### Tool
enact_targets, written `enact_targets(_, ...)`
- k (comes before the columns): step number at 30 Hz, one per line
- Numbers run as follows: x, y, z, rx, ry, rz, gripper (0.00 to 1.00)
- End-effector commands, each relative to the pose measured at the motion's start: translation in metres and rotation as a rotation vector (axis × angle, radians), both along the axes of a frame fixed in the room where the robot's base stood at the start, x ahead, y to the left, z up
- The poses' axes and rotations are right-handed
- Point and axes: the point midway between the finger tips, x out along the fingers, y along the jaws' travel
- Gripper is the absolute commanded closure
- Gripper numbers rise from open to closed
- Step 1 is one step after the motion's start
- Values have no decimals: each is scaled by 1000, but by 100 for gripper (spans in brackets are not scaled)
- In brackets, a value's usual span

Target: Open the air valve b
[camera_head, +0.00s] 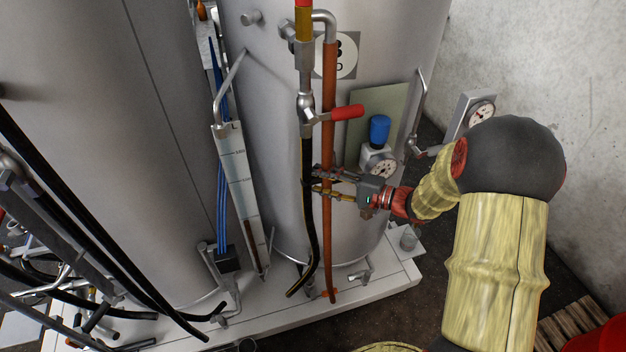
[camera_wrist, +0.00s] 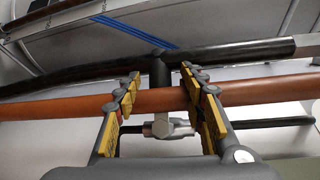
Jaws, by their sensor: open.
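A valve with a red lever (camera_head: 347,112) sits on the vertical pipe in front of the grey tank; its lever points right. No label confirms it as air valve b. My gripper (camera_head: 320,182) is below this lever, at the orange pipe (camera_head: 328,150). In the wrist view, my gripper (camera_wrist: 160,85) is open, with yellow pads on both fingers. The orange pipe (camera_wrist: 160,100) runs crosswise past both fingers. Between the fingers show a black tee (camera_wrist: 159,72) and a metal fitting (camera_wrist: 168,125), partly hidden by the orange pipe. Nothing is held.
A black hose (camera_head: 310,200) runs beside the orange pipe. A gauge with a blue cap (camera_head: 379,130) stands close behind my gripper. A level scale (camera_head: 240,180) hangs to the left. A second gauge (camera_head: 480,113) is near the concrete wall. A white plinth (camera_head: 390,275) lies below.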

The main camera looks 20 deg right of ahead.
Motion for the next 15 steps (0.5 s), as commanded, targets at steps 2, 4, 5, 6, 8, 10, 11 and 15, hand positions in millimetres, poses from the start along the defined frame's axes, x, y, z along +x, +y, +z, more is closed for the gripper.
enact_targets(2,7,8,-2,1,0,3,59)
enact_targets(4,12,14,-3,1,0,3,59)
enact_targets(5,14,15,-3,0,0,2,59)
enact_targets(6,16,16,-4,1,1,1,59)
enact_targets(8,17,18,-4,0,1,1,59)
enact_targets(10,18,19,-4,0,1,1,59)
enact_targets(11,19,19,-4,0,1,1,59)
enact_targets(15,19,19,-4,0,1,0,59)
